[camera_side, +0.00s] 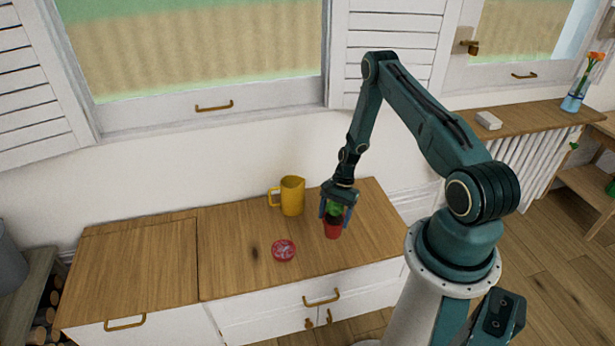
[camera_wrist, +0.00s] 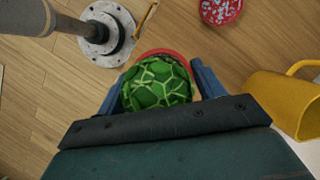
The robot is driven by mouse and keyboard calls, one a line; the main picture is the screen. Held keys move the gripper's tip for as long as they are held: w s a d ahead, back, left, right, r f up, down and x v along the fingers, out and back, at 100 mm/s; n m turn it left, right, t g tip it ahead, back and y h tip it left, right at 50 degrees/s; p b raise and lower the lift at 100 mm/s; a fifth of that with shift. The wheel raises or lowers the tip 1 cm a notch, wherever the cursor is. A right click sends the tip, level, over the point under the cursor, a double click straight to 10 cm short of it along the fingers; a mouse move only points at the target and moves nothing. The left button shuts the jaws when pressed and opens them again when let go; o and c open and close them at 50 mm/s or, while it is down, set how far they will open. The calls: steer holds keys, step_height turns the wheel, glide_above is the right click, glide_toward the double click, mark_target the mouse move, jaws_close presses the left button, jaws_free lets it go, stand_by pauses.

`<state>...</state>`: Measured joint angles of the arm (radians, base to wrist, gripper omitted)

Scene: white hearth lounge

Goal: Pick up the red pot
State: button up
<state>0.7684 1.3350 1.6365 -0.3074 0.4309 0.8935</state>
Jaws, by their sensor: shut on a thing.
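The small red pot (camera_side: 332,230) is on the right part of the wooden cabinet top, with a round green patterned plant or figure (camera_wrist: 157,84) in it. In the wrist view, only the pot's red rim (camera_wrist: 165,53) shows behind the green top. My gripper (camera_side: 335,212) points down over the pot from above. Its two blue fingers (camera_wrist: 170,85) stand on either side of the green top and the rim, and it is shut on the pot. I cannot tell whether the pot's base touches the wood.
A yellow jug (camera_side: 292,196) stands close behind and left of the pot. A red and white patterned dish (camera_side: 283,250) lies to the left in front. The left part of the cabinet top (camera_side: 135,270) is clear. The wall and window are behind.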

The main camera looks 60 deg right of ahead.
step_height(320, 180, up, 12)
steer(key=shift+r, duration=0.15)
stand_by(0.4)
stand_by(0.5)
